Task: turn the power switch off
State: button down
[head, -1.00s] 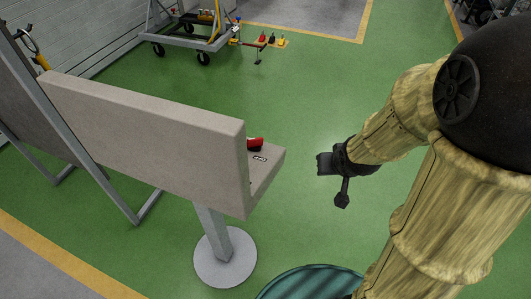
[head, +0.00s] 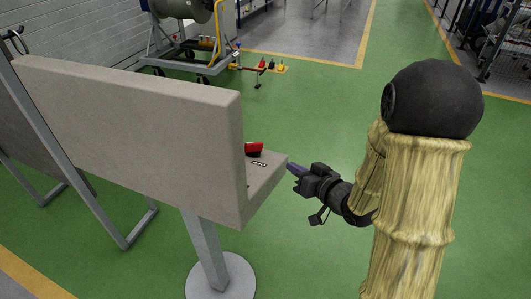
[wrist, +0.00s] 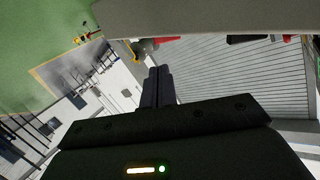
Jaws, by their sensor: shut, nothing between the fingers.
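The console's upright panel hides part of the ledge, and I cannot tell the switch's position. My gripper (head: 291,168) is just right of the ledge's outer edge, apart from the switch, with its fingers pointing toward the console. In the wrist view my gripper (wrist: 157,73) has its two fingers together with nothing between them. A red shape (wrist: 240,38) shows under the grey edge there; I cannot tell if it is the switch.
The console stands on a grey post with a round base (head: 222,277). A metal frame (head: 75,150) stands at its left. Green floor is clear behind the ledge.

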aim_at(260, 147)
jog(key=p+x, duration=0.2)
jog(key=x, duration=1.2)
jog(key=shift+f+p, duration=0.1)
jog(key=shift+p, duration=0.2)
